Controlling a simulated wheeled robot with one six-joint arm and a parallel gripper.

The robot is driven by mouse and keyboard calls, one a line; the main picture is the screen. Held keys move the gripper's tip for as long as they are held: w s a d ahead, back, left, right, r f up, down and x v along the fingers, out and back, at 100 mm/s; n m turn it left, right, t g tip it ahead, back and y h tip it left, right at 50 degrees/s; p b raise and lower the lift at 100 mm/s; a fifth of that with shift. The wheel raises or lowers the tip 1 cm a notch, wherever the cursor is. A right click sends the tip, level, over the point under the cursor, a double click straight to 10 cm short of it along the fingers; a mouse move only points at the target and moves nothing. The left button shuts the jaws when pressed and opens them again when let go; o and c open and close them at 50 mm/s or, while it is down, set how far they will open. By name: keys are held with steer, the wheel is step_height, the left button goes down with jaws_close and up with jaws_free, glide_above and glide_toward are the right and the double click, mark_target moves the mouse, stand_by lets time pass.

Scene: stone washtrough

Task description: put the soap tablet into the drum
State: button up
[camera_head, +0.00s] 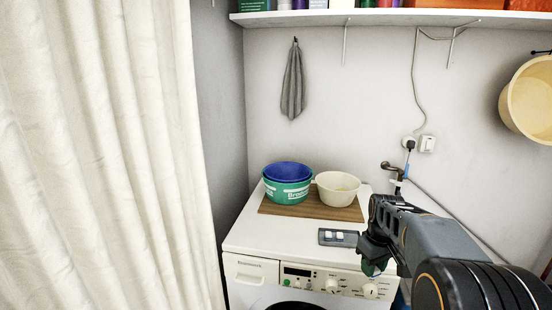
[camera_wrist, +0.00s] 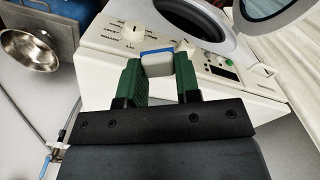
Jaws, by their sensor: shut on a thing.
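My gripper (camera_wrist: 158,75) has green fingers and is shut on a soap tablet (camera_wrist: 157,62), a white block with a blue top band, held between the fingertips. In the head view my gripper (camera_head: 374,265) is beside the front right of the white washing machine (camera_head: 240,245), and the held tablet is hidden there. In the wrist view the round drum opening (camera_wrist: 205,30) lies beyond the tablet, with its glass door (camera_wrist: 268,10) swung open. The tablet is apart from the opening, in front of the control panel (camera_wrist: 130,35).
On the machine top, a dark tray (camera_head: 325,240) holds small white-and-blue pieces. A wooden board (camera_head: 315,208) bears a green tub (camera_head: 287,193) with a blue bowl and a cream bowl (camera_head: 337,190). A curtain (camera_head: 100,150) hangs left. A metal bowl (camera_wrist: 28,50) shows in the wrist view.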

steer(key=s+a+f+m+p, duration=0.1)
steer(key=a+f+p, duration=0.3)
steer(key=f, duration=0.4)
steer(key=s+a+f+m+p, duration=0.2)
steer(key=a+f, duration=0.3)
steer(key=f, duration=0.4)
steer(key=shift+s+a+f+m+p, duration=0.15)
steer(key=shift+m+p, duration=0.35)
steer(key=shift+p, duration=0.35)
steer(key=shift+a, duration=0.1)
